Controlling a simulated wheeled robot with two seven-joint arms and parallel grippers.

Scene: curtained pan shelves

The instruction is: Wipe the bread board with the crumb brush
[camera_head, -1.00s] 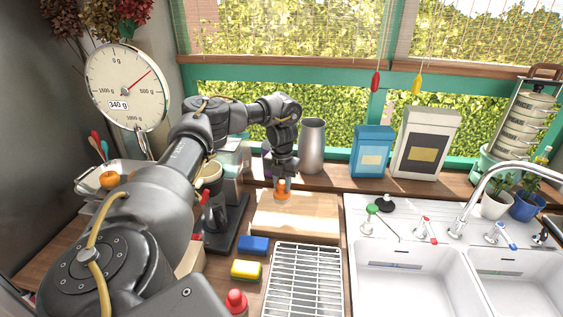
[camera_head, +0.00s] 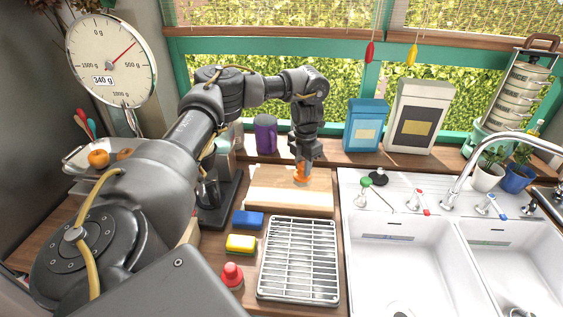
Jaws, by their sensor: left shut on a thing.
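The wooden bread board (camera_head: 275,197) lies on the counter below the window, left of the sink. My left gripper (camera_head: 302,166) points down over the back right part of the board. It is shut on a small orange thing, likely the crumb brush (camera_head: 301,176). The brush is at or just above the board's surface; I cannot tell whether it touches. The fingers hide part of the brush. My right gripper is not in view.
A metal drying rack (camera_head: 300,258) lies in front of the board. A purple container (camera_head: 265,134) stands behind the board. The white sink (camera_head: 349,240) is at right.

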